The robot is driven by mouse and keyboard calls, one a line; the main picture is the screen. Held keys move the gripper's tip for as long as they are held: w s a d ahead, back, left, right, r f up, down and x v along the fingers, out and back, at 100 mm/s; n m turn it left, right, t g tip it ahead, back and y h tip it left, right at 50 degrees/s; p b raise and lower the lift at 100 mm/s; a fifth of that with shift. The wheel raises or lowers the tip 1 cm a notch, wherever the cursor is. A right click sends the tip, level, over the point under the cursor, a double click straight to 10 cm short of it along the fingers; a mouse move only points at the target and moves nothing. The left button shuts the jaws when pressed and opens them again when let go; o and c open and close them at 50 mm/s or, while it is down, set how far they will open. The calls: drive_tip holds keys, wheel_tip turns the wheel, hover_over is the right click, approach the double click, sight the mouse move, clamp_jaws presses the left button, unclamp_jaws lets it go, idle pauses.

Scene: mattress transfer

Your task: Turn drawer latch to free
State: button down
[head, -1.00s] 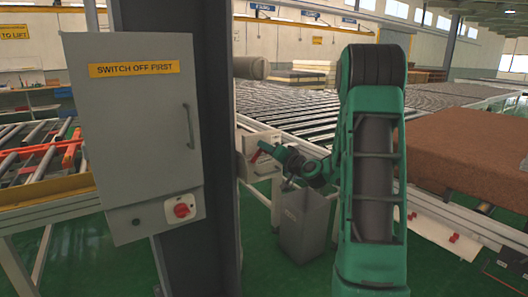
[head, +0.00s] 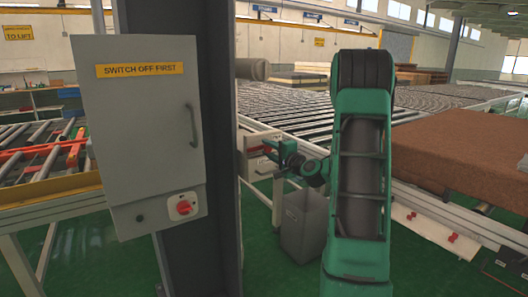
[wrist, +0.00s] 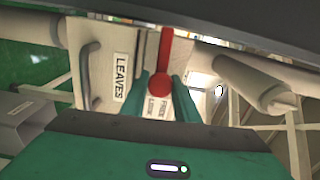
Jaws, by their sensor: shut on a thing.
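The white drawer front (wrist: 97,62) fills the middle of the wrist view, with a grey bar handle (wrist: 88,75) and a "LEAVES" label (wrist: 122,77). The red latch (wrist: 166,48) is a lever on a round hub, and it points to the top of that picture. A small label (wrist: 158,106) with "FREE" and "LOCK" is beside the hub, partly hidden by my fingers. My gripper (wrist: 160,84) is shut on the red latch, one teal finger on each side. In the head view my gripper (head: 271,150) is at the drawer box (head: 257,141), where the latch is mostly hidden.
A grey cabinet (head: 145,120) with a red switch (head: 183,207) stands left on a dark column (head: 205,60). A grey bin (head: 303,222) is below my gripper. A roller table (head: 320,105) runs behind, and a brown mattress (head: 460,150) lies at right.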

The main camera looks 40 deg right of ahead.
drive_tip(key=shift+f+m, duration=0.15)
drive_tip(key=shift+m, duration=0.25)
drive_tip(key=c, duration=1.4)
unclamp_jaws()
drive_tip(key=shift+s, duration=0.1)
drive_tip(key=s+a, duration=0.1)
drive_tip(key=s, duration=0.9)
drive_tip(key=shift+s+a, duration=0.15)
drive_tip(key=shift+s, duration=0.1)
drive_tip(key=shift+a, duration=0.1)
